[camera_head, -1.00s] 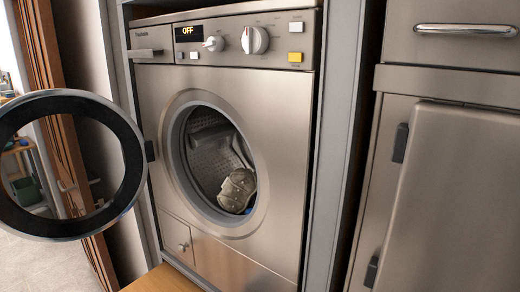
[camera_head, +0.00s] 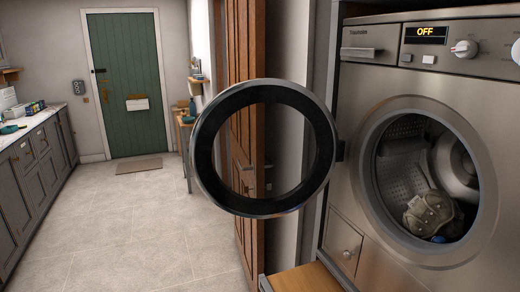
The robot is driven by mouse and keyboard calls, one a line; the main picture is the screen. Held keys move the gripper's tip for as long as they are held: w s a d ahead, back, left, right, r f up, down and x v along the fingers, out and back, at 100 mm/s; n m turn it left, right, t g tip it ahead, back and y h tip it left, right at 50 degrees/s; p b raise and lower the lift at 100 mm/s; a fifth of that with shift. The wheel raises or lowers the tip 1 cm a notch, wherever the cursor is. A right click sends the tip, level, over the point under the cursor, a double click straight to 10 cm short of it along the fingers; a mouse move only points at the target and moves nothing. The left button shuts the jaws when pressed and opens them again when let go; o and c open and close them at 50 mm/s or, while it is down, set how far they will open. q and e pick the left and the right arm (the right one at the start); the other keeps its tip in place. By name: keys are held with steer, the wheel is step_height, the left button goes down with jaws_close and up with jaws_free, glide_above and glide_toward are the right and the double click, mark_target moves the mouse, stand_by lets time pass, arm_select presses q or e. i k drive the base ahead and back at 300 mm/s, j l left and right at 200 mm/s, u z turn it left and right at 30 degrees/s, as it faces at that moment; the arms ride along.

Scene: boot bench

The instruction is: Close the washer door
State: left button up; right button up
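The washer (camera_head: 390,105) stands at the right of the head view, its display reading OFF. Its round door (camera_head: 205,155) is a dark ring with a clear middle. The door is swung wide open to the left, joined at a hinge (camera_head: 340,151) on the left of the drum opening. Inside the open drum (camera_head: 395,170) lies a grey-brown item (camera_head: 428,213) with a bit of blue beside it. Neither of my grippers shows in the view.
A wooden surface (camera_head: 303,278) lies low in front of the washer. A brown wooden door (camera_head: 246,60) stands behind the washer door. Grey cabinets (camera_head: 38,165) line the left wall.

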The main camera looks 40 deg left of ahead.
mark_target(330, 151)
steer(key=j+z, duration=0.45)
steer(key=j, duration=0.65)
steer(key=j+z, duration=0.45)
steer(key=j, duration=0.7)
steer(key=j+z, duration=0.25)
steer(key=j, duration=0.3)
steer(key=j+z, duration=0.25)
steer(key=j, duration=0.25)
steer(key=j+z, duration=0.25)
steer(key=j, duration=0.3)
steer(key=k+j+z, duration=0.2)
steer(key=j, duration=0.3)
steer(key=i+j+z, duration=0.15)
steer(key=j, duration=0.3)
steer(key=j+z, duration=0.1)
steer(key=j, duration=0.35)
